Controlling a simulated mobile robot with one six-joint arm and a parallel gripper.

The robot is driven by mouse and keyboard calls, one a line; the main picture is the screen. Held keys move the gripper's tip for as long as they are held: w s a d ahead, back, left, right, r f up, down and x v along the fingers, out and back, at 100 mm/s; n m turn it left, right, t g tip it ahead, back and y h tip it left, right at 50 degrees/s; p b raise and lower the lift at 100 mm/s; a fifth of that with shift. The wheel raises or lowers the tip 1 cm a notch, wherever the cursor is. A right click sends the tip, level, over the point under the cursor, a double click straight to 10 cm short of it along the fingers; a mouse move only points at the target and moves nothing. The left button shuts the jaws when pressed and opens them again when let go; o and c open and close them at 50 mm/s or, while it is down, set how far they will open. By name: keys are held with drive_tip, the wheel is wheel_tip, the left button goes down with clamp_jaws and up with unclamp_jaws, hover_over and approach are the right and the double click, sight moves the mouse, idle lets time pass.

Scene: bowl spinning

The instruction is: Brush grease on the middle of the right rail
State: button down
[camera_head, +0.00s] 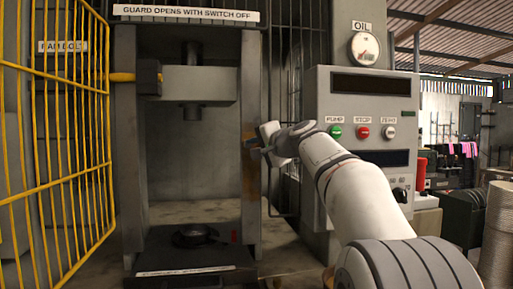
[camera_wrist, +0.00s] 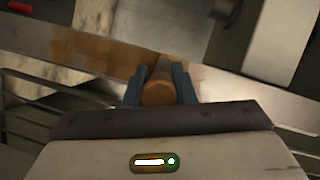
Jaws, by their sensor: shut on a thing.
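The right rail (camera_head: 251,85) is the grey upright on the right side of the press opening in the head view. A brown smear of grease (camera_head: 249,170) shows on its middle stretch. In the wrist view the rail (camera_wrist: 258,92) runs slantwise across the picture, with the brown grease (camera_wrist: 100,47) on a long part of it. My gripper (camera_head: 260,140) is at the rail about mid-height. In the wrist view my gripper (camera_wrist: 160,85) is shut on the brush, whose round wooden handle end (camera_wrist: 158,92) shows between the blue fingers. The bristles are hidden.
A yellow mesh guard (camera_head: 60,130) stands open at the left. The press ram (camera_head: 195,88) hangs above the bed (camera_head: 165,257), which carries a dark round piece (camera_head: 195,236). A control panel (camera_head: 362,130) stands right of the rail, close to my arm.

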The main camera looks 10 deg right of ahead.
drive_tip(key=shift+f+b, duration=8.95)
drive_tip(key=shift+f, duration=0.25)
drive_tip(key=shift+r+p, duration=11.05)
drive_tip(key=shift+r, duration=1.25)
